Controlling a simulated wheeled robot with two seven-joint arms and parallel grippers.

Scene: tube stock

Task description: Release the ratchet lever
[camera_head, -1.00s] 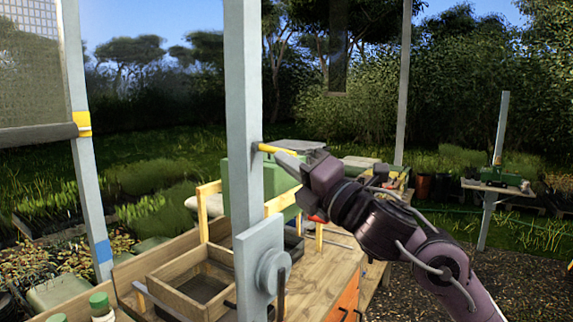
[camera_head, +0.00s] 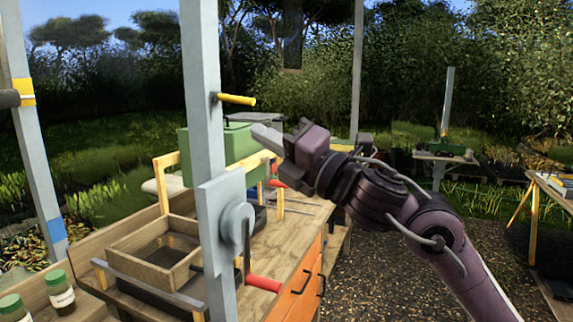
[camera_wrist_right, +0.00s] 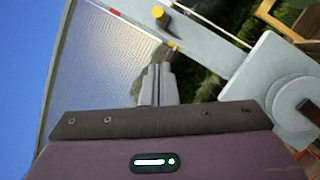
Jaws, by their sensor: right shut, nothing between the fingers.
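A yellow lever (camera_head: 237,99) sticks out to the right from the grey post (camera_head: 200,130), tilted slightly down. I take it for the ratchet lever. In the right wrist view a round yellow end (camera_wrist_right: 160,14) on the post is probably the same lever. My right gripper (camera_head: 264,136) is shut and empty, just below and right of the lever, with a visible gap in the head view. Its closed fingers also show in the right wrist view (camera_wrist_right: 157,82). Below, a grey plate with a round hub (camera_head: 237,222) carries a crank with a red handle (camera_head: 264,284). My left gripper is out of view.
A wooden bench (camera_head: 290,235) stands behind the post with a wooden tray (camera_head: 120,250) and a green box (camera_head: 225,147). Jars (camera_head: 60,292) stand at the lower left. A second table (camera_head: 560,190) is at the right. Gravel ground lies open between them.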

